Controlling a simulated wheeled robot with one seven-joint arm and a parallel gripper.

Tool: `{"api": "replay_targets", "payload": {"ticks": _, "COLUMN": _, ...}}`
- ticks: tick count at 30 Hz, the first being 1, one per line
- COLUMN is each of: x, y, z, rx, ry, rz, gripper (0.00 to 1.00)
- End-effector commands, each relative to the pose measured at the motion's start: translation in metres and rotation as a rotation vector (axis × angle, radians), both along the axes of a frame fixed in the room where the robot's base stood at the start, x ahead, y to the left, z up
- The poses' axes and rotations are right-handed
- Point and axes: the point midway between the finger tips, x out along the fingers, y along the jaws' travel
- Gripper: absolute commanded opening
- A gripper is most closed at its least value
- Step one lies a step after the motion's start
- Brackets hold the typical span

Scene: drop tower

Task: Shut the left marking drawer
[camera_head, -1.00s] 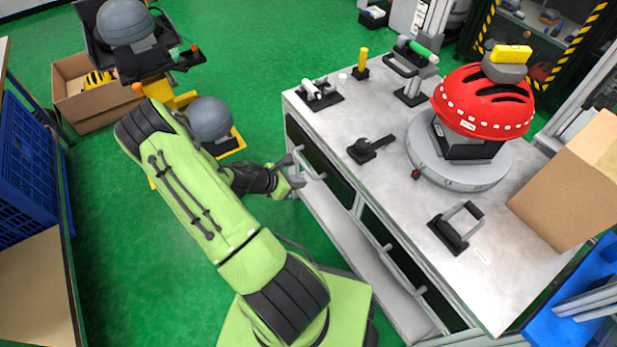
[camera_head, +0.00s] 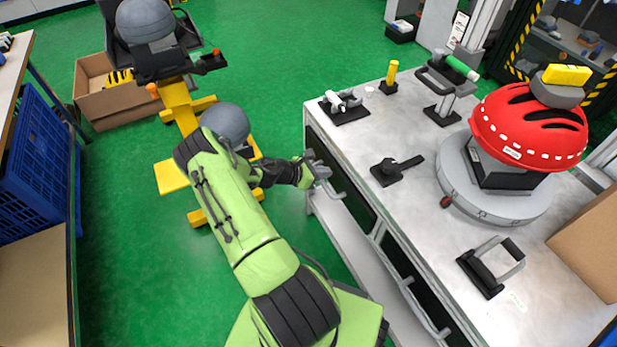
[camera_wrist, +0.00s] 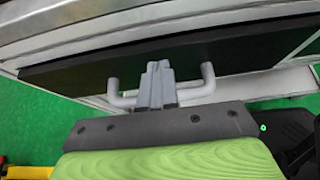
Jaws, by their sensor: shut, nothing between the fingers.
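The left marking drawer (camera_head: 353,196) is the far-left one of two dark drawer fronts in the side of the grey bench. It looks flush or nearly so in the body view; I cannot tell whether a small gap remains. My gripper (camera_head: 318,170) is shut and empty at this drawer's grey bar handle (camera_head: 337,193). In the wrist view, the closed fingers (camera_wrist: 157,72) point at the black drawer front (camera_wrist: 215,55), across the middle of the handle (camera_wrist: 122,100). They hide the middle of the bar, and contact cannot be told.
The second drawer's handle (camera_head: 425,310) is nearer me. The bench top (camera_head: 400,225) carries several fixtures and a red helmet (camera_head: 530,125) on a round base. A yellow stand (camera_head: 180,110) is behind my arm.

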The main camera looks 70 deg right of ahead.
Motion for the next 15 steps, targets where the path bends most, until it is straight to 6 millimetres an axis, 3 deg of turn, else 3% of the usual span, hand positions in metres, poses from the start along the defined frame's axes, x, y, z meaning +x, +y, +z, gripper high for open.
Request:
{"api": "replay_targets", "payload": {"ticks": 4, "x": -0.0083, "y": -0.0103, "z": -0.0003, "rx": 0.001, "ry": -0.002, "rz": 0.000, "gripper": 0.00}}
{"api": "replay_targets", "payload": {"ticks": 15, "x": -0.0111, "y": -0.0130, "z": 0.0006, "rx": 0.000, "ry": -0.001, "rz": 0.001, "gripper": 0.00}}
